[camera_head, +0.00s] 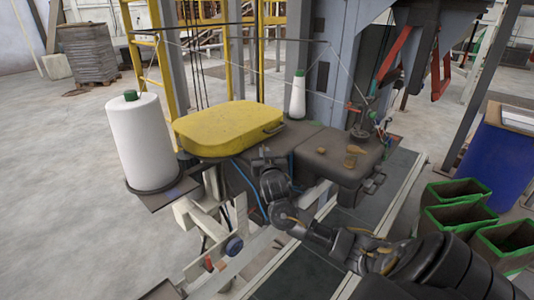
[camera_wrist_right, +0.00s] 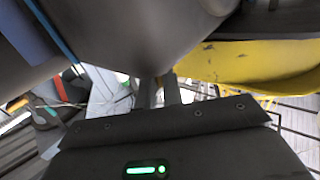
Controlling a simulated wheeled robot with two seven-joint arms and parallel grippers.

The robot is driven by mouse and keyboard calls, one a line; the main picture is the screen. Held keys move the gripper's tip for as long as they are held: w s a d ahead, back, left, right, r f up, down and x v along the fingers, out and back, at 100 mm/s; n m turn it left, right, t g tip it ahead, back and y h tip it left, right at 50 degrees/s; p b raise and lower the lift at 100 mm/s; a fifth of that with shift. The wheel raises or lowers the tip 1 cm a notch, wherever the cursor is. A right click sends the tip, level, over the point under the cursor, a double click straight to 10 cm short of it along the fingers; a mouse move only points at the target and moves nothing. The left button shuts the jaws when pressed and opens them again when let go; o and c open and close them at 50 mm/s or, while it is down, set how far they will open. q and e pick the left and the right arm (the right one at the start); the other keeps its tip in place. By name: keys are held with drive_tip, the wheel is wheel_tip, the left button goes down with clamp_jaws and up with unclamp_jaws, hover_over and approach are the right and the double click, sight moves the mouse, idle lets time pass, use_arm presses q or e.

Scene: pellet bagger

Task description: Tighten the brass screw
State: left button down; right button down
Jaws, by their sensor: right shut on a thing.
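My right gripper (camera_head: 264,157) reaches in from the right against the near side of the dark machine head (camera_head: 325,160), just beside the yellow cover (camera_head: 228,127). In the right wrist view its two narrow fingers (camera_wrist_right: 158,88) are close together, with their tips at the dark housing. A small brass-coloured bit, the brass screw (camera_wrist_right: 168,77), shows at the fingertips, and the gripper is shut on it. Most of the screw is hidden by the fingers and housing. I cannot tell how far in it sits. My left gripper is not in view.
A large white thread cone (camera_head: 147,140) stands left of the cover. A smaller cone (camera_head: 298,97) stands behind the machine. Thin threads run overhead. Green-rimmed bins (camera_head: 455,192) and a blue drum (camera_head: 497,150) stand at the right.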

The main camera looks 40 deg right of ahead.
drive_tip(key=m+g+h, duration=0.1)
drive_tip(key=m+g+h+p, duration=0.1)
drive_tip(key=a+m+g+h, duration=0.1)
drive_tip(key=g+h, duration=0.1)
drive_tip(key=shift+w+m, duration=0.4)
drive_tip(key=m+g+h, duration=0.1)
drive_tip(key=g, duration=0.1)
drive_tip(key=shift+w+f+m+g+h, duration=0.1)
drive_tip(key=shift+w+m+g+h, duration=0.05)
drive_tip(key=shift+m+g+h, duration=0.2)
drive_tip(key=m+g+h+b, duration=0.1)
drive_tip(key=m+g+b, duration=0.1)
drive_tip(key=b, duration=0.1)
drive_tip(key=m+g+h+b, duration=0.1)
drive_tip(key=m+g+b, duration=0.1)
drive_tip(key=g+b, duration=0.1)
drive_tip(key=shift+w+g, duration=0.25)
drive_tip(key=shift+w, duration=0.15)
drive_tip(key=shift+m+g+b, duration=0.35)
drive_tip(key=shift+g+b, duration=0.25)
drive_tip(key=shift+b, duration=0.25)
drive_tip(key=shift+r, duration=0.25)
drive_tip(key=c, duration=1.5)
unclamp_jaws()
drive_tip(key=shift+c, duration=0.2)
drive_tip(key=shift+f, duration=0.1)
